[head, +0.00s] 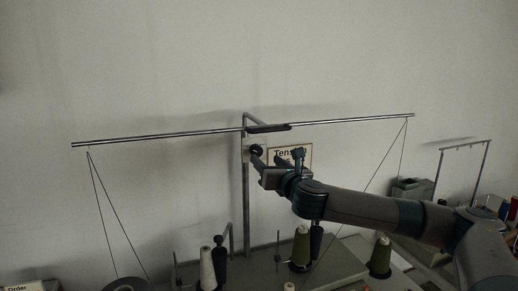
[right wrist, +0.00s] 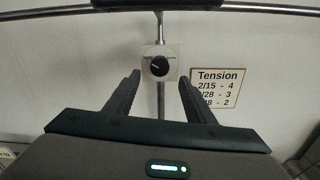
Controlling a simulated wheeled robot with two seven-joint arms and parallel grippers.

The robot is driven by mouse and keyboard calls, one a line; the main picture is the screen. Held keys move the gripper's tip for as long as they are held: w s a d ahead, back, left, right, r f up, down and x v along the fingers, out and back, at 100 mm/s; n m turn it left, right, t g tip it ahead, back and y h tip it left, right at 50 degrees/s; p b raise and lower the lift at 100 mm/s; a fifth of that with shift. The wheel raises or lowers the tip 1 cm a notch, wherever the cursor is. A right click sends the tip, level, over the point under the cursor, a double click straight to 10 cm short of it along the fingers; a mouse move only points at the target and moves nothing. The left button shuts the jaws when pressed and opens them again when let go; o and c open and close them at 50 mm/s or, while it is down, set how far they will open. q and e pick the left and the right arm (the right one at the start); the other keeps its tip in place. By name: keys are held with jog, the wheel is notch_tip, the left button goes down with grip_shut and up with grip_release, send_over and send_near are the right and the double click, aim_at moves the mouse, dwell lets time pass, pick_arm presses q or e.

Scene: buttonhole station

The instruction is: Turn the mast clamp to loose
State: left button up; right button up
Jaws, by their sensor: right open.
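The mast clamp is a round black knob on a pale square plate, fixed to the upright mast. In the right wrist view the knob (right wrist: 158,67) shows a light pointer mark toward its left side. In the head view the knob (head: 257,150) is partly covered by my right gripper. My right gripper (head: 257,163) is open, its fingers pointing at the knob; in the right wrist view the fingertips (right wrist: 159,80) stand to either side of it, with nothing between them. The mast (head: 246,210) rises to a long, slightly tilted crossbar (head: 350,120). My left gripper is out of view.
A Tension card (right wrist: 217,88) hangs on the wall right of the knob, partly behind my arm in the head view. Thread cones, a white one (head: 207,268) and an olive one (head: 301,246), stand below. Thin threads hang from both crossbar ends.

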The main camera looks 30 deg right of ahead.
aim_at(258, 153)
jog(key=p+x, duration=0.2)
jog(key=x, duration=0.3)
jog(key=shift+w+r, duration=0.1)
jog(key=shift+w, duration=0.15)
jog(key=shift+p+x, duration=0.4)
jog(key=shift+x, duration=0.6)
jog(key=c, duration=1.1)
